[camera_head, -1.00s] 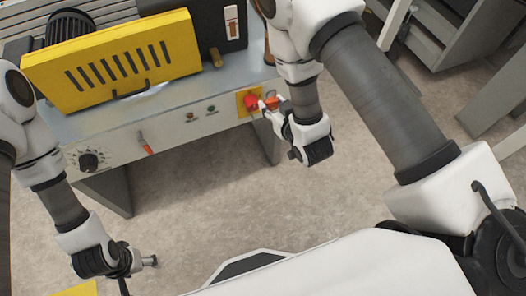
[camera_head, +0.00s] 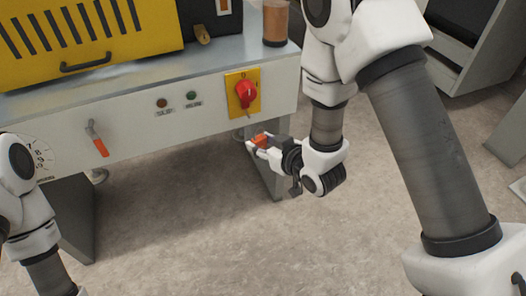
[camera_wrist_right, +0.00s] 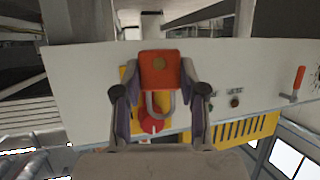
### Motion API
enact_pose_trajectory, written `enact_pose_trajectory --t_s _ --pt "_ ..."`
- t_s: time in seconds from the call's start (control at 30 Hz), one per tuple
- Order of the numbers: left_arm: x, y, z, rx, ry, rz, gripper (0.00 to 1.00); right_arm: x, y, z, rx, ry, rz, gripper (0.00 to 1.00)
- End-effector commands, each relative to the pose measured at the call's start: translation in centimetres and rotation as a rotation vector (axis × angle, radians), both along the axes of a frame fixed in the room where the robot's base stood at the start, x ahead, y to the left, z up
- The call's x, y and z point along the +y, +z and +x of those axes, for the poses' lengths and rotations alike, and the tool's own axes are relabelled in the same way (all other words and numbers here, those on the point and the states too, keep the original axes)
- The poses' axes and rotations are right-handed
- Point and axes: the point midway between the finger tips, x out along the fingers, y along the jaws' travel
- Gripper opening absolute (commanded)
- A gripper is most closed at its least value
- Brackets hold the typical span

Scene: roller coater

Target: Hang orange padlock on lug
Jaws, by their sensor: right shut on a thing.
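The orange padlock (camera_head: 260,141) is held by my right gripper (camera_head: 256,146), below the yellow plate (camera_head: 235,83) on the machine's front panel. In the right wrist view the padlock's orange body (camera_wrist_right: 160,71) sits between the two fingertips of the gripper (camera_wrist_right: 160,88). Its grey shackle (camera_wrist_right: 178,104) overlaps the red rotary switch behind it. The red switch (camera_head: 246,94) is on the yellow plate. I cannot clearly make out the lug; a small dark detail shows near the plate's lower edge. My left gripper is outside the head view.
The machine's front panel (camera_head: 190,128) carries an orange-handled lever (camera_head: 97,140) and small round indicators (camera_head: 161,103). A brown cylinder (camera_head: 276,22) stands on the top's right end. A machine leg (camera_head: 262,182) is behind my right gripper. Open floor lies in front.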

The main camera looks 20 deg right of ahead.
Motion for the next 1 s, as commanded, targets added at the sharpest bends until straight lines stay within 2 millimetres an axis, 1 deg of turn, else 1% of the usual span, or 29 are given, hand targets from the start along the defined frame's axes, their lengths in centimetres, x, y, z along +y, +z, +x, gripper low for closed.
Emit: enact_pose_trajectory --t_s 0.53,1.0 --pt "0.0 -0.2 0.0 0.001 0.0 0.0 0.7 0.1 -0.3 3.9 -0.002 -0.001 0.0 0.02" --pt "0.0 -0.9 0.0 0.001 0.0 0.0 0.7 0.2 -0.7 7.3 -0.002 -0.002 0.0 0.02"
